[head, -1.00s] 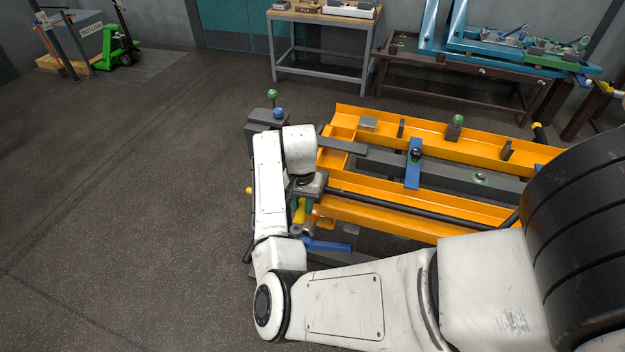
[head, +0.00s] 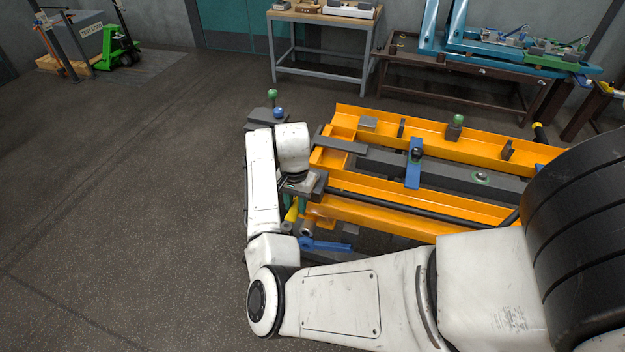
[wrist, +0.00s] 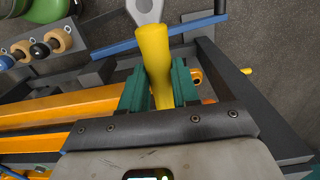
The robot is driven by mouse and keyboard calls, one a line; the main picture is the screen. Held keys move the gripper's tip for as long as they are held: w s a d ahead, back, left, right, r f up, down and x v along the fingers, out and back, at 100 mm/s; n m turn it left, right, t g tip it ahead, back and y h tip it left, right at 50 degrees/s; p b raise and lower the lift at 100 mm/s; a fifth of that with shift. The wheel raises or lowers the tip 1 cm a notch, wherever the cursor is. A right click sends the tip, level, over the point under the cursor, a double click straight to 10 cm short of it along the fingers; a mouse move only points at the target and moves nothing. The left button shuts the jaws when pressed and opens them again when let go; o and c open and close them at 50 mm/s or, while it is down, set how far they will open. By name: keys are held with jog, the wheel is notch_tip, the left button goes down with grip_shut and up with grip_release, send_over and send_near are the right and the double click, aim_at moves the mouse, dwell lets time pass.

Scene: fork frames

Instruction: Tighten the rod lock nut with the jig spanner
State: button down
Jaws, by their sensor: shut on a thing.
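My gripper (wrist: 160,85) is shut on the yellow handle (wrist: 154,50) of a spanner. The spanner's grey head (wrist: 145,9) is cut off by the top edge of the wrist view. In the head view my gripper (head: 296,204) is at the left end of the orange fixture (head: 370,212), and the yellow handle (head: 290,213) shows below its fingers. A dark rod (head: 410,206) runs along the fixture. I cannot make out the lock nut or whether the spanner touches it.
A blue lever (head: 325,245) lies low beside the fixture's left end; a blue bar also crosses the wrist view (wrist: 155,36). Workbenches (head: 322,18) stand at the back.

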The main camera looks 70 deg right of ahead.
jog(key=shift+w+d+m+b, duration=0.1)
jog(key=shift+w+m+b, duration=0.7)
jog(key=shift+w+m, duration=0.65)
dwell(1.1)
jog(key=shift+w+d+m+b, duration=0.25)
jog(key=shift+w+m+b, duration=0.45)
jog(key=shift+w, duration=0.4)
dwell(0.4)
jog(key=shift+w+d+m+b, duration=0.25)
jog(key=shift+w+m+b, duration=0.2)
jog(key=shift+w+m, duration=0.1)
jog(key=shift+w+d+m+b, duration=0.25)
jog(key=shift+w+m+b, duration=0.15)
jog(key=shift+w+m, duration=0.1)
dwell(0.7)
jog(key=shift+w+d+m+b, duration=0.45)
jog(key=shift+w+m+b, duration=0.2)
jog(key=shift+b, duration=0.05)
jog(key=shift+w+d+m+b, duration=0.4)
jog(key=shift+w+m+b, duration=0.2)
jog(key=shift+m+b, duration=0.05)
dwell(0.8)
